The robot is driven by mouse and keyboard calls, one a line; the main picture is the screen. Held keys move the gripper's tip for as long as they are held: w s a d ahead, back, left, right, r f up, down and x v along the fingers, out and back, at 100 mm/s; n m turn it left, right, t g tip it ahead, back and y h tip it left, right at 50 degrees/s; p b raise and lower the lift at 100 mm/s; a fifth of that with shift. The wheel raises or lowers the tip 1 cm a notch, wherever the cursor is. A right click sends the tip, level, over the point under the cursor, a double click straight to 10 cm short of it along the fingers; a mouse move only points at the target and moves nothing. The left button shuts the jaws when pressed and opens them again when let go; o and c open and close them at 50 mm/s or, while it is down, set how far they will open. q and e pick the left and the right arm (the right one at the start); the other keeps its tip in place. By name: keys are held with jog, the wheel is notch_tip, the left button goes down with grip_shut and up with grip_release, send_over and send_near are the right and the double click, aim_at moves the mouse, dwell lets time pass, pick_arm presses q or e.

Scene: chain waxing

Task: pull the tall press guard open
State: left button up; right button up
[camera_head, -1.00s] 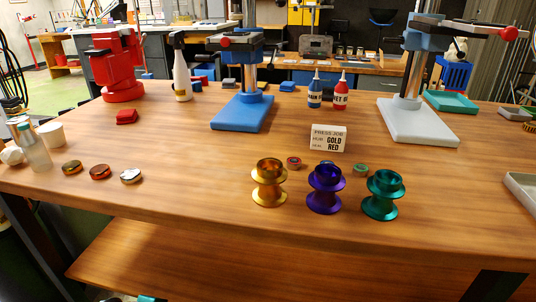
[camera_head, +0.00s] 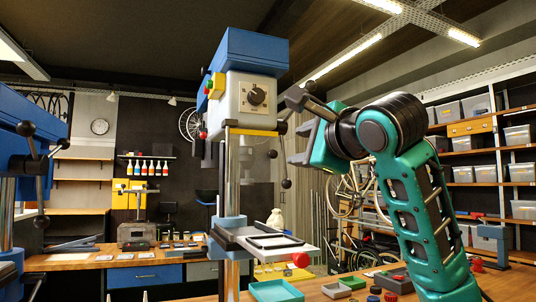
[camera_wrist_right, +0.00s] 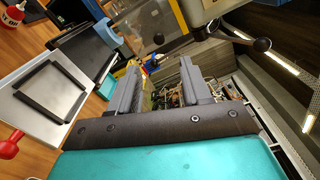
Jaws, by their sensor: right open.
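The tall press (camera_head: 252,97), with a blue top and grey head, stands in the middle of the head view. Its guard, a clear panel with a yellow top strip (camera_head: 254,132), hangs below the head in front of the column. In the right wrist view the clear guard (camera_wrist_right: 145,22) shows at the top, beyond the fingertips. My right gripper (camera_head: 297,132) is just right of the guard, with its fingers pointing toward the press. Its fingers are open and nothing is between them in the right wrist view (camera_wrist_right: 160,66). My left gripper is not in view.
Press handles with black knobs (camera_head: 286,183) stick out near my right gripper. The press table (camera_head: 262,238) with a red knob (camera_head: 301,260) is below. Another blue press (camera_head: 20,125) stands at the left edge. A green tray (camera_head: 277,291) lies on the bench.

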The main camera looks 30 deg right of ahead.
aim_at(274, 154)
jog(key=w, duration=0.4)
jog(key=w+p, duration=0.1)
jog(key=w, duration=0.3)
jog(key=w+p, duration=0.1)
jog(key=w, duration=0.3)
jog(key=shift+d, duration=0.4)
jog(key=shift+c, duration=0.3)
jog(key=shift+f, duration=0.1)
grip_shut()
